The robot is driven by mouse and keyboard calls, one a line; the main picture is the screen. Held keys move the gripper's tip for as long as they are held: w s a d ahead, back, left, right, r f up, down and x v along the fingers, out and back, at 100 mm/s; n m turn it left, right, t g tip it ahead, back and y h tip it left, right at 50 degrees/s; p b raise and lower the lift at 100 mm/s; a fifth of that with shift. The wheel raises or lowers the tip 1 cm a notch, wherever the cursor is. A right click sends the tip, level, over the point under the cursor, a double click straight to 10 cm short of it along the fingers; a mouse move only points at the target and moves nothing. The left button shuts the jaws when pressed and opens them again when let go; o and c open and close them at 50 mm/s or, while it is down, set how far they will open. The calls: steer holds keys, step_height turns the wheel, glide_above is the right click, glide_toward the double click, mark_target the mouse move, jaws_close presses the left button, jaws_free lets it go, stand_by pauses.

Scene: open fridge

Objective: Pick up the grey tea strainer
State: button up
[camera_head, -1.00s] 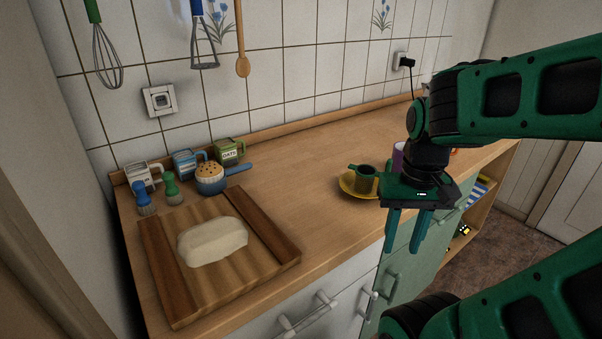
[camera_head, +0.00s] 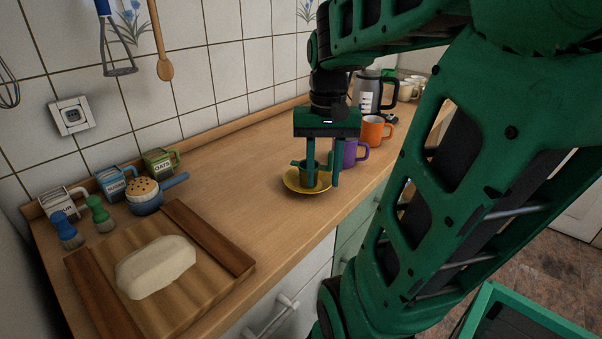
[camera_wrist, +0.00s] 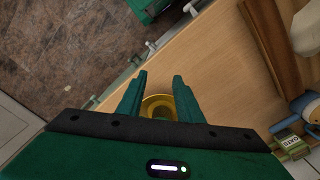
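No grey tea strainer can be clearly made out. Whether the fingers touch the cup cannot be told.
Purple (camera_head: 350,152) and orange (camera_head: 375,131) mugs and a kettle (camera_head: 371,92) stand behind the cup. A board (camera_head: 230,250) with dough (camera_head: 156,266), brushes, jars and a blue pot (camera_head: 146,202) are at left. Counter between board and saucer is clear.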

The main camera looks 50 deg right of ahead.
mark_target(331, 151)
steer(key=w+d+r+m, duration=0.1)
steer(key=w+d+r, duration=0.1)
steer(key=d, duration=0.1)
steer(key=w+d+r+m, duration=0.1)
steer(key=w+d+r, duration=0.1)
steer(key=d+r, duration=0.1)
steer(key=w+d+r+m, duration=0.1)
steer(key=w+d+r, duration=0.1)
steer(key=w+d, duration=0.1)
steer(key=shift+d+r, duration=0.2)
steer(key=shift+d, duration=0.35)
steer(key=shift+d+f+m, duration=0.15)
steer(key=shift+f+m, duration=0.15)
step_height(331, 151, down, 4)
steer(key=shift+f, duration=0.15)
steer(key=shift+s+d+f, duration=0.1)
steer(key=shift+d+f, duration=0.05)
steer(key=shift+f, duration=1.3)
steer(key=shift+d+f, duration=0.1)
steer(key=shift+f, duration=1.3)
steer(key=shift+c, duration=0.4)
jaws_close()
